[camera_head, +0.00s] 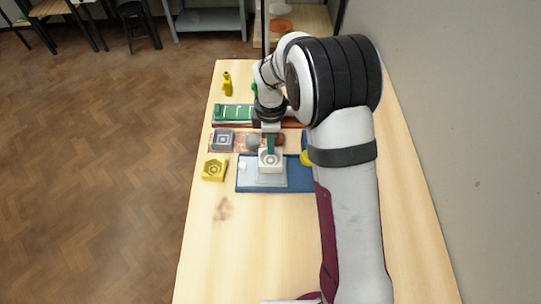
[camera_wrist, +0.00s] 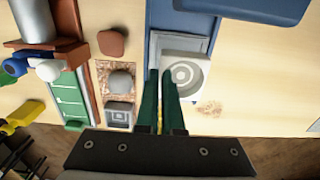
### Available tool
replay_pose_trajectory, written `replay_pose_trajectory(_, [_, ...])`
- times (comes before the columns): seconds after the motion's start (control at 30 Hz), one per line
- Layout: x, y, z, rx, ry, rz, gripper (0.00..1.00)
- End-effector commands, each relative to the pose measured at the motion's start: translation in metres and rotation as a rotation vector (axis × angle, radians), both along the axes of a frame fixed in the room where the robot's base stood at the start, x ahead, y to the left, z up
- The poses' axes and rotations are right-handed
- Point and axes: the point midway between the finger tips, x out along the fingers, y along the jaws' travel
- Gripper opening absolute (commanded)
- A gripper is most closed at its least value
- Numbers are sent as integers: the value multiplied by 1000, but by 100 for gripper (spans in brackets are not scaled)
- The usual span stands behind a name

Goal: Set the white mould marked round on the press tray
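The white mould (camera_head: 270,160) is a square block with concentric rings on its top face, which show clearly in the wrist view (camera_wrist: 184,73). It is at a light grey plate area (camera_head: 270,182) of the blue press tray (camera_head: 246,175); I cannot tell whether it rests there or is held just above. My gripper (camera_head: 270,145) points down at the mould's far edge. In the wrist view its green fingertips (camera_wrist: 160,73) are a narrow gap apart, the right one overlapping the mould's left edge. I cannot tell whether they pinch its wall.
A yellow mould (camera_head: 213,170) stands left of the tray. A grey mould (camera_head: 223,140) and a rounded grey thing (camera_wrist: 121,82) lie on a speckled mat beyond it. A green rack (camera_head: 233,113) and yellow bottle (camera_head: 227,84) are farther back. The near table (camera_head: 250,250) is clear.

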Motion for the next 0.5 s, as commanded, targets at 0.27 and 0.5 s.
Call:
replay_pose_trajectory(0.27, [-1, 0, -38, 0, 2, -2, 0])
replay_pose_trajectory(0.5, [-1, 0, -39, 0, 1, -2, 0])
